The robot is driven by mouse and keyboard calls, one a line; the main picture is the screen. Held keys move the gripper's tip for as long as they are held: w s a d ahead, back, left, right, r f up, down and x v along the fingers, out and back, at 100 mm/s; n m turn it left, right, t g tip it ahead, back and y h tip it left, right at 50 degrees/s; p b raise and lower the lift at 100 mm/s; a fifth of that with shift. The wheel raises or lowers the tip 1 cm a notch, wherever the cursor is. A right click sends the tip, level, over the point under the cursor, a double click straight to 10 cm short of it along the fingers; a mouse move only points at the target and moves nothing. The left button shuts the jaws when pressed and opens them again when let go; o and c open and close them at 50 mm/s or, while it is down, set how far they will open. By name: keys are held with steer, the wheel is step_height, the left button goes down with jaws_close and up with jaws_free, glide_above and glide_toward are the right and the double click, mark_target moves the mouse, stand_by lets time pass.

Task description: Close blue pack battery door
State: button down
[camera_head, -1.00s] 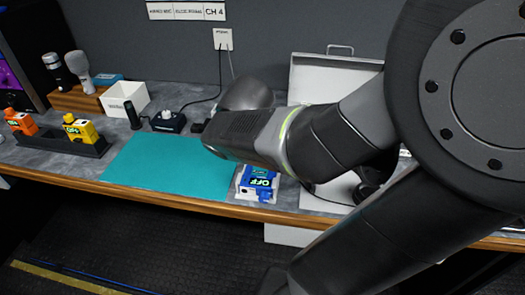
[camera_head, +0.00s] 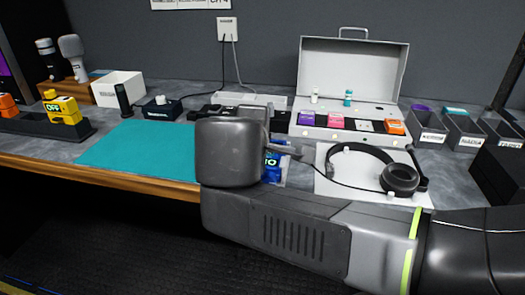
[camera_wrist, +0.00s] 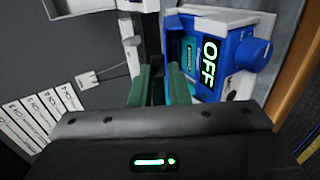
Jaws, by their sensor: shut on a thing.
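The blue pack (camera_head: 271,168) sits near the counter's front edge in the head view, mostly hidden behind my arm. In the wrist view the blue pack (camera_wrist: 225,55) shows a glowing OFF label, a round blue knob and an open compartment with a teal battery inside. The battery door looks to be the dark narrow strip (camera_wrist: 154,40) beside that compartment. My gripper (camera_wrist: 157,85) has its green fingers close together at this strip and is shut on it. The fingers hide much of the door. In the head view my gripper (camera_head: 284,147) is partly hidden.
A teal mat (camera_head: 140,148) lies left of my arm. An open white case (camera_head: 352,75) with colored packs stands behind. Headphones (camera_head: 399,178) lie on a white tray (camera_head: 340,187) to the right. Grey bins (camera_head: 432,128) stand farther right.

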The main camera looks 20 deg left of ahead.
steer(key=shift+s+f+t+y+b, duration=0.3)
steer(key=shift+f+t+b, duration=0.6)
steer(key=shift+b, duration=1.35)
steer(key=shift+s+d+f+t+b, duration=0.1)
steer(key=shift+t+b, duration=0.2)
steer(key=shift+b, duration=0.8)
steer(key=c, duration=1.4)
jaws_free()
steer(key=shift+c, duration=0.2)
